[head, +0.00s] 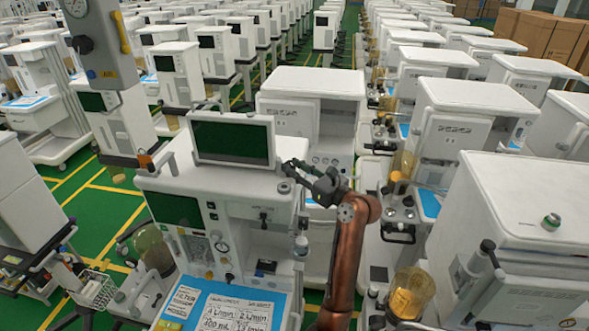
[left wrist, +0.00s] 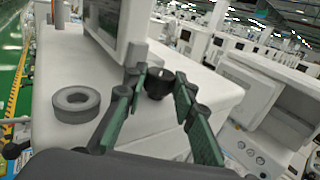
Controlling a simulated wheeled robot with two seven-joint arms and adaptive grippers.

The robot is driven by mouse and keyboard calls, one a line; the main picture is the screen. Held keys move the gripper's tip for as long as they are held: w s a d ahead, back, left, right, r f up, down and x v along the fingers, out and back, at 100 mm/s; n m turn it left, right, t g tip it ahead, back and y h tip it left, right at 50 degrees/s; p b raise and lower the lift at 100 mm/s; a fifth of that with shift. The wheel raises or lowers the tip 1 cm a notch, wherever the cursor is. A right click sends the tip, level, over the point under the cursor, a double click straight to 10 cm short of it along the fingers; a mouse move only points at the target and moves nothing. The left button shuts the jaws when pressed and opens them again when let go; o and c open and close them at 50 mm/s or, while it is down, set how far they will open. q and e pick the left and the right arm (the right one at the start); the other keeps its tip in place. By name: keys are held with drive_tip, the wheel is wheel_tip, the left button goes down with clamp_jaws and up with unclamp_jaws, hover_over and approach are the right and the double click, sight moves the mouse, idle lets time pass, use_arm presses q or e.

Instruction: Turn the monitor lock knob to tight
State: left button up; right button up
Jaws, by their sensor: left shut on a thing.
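The monitor (head: 232,138) stands on top of the nearest white anaesthesia cart (head: 225,185), its dark screen facing me. My left gripper (head: 290,166) reaches in at the monitor's right side, above the cart top. In the left wrist view, the green-sided fingers of my left gripper (left wrist: 158,82) sit on either side of a small black knob (left wrist: 158,86) beside the monitor's edge (left wrist: 122,30). The gripper is shut on this knob. In the head view the knob is hidden by the fingers. The knob's turn angle cannot be read. My right gripper is not in view.
A grey ring-shaped part (left wrist: 77,101) lies on the cart top near the fingers. A blue-edged sheet (head: 222,308) lies on the cart's lower shelf. Another cart (head: 312,100) stands close behind, and one with an amber canister (head: 408,293) stands to the right.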

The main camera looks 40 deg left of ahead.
use_arm(q)
drive_tip(key=o, duration=1.2)
drive_tip(key=shift+c, duration=0.2)
drive_tip(key=shift+d, duration=0.1)
drive_tip(key=d, duration=0.8)
drive_tip(key=shift+s, duration=0.4)
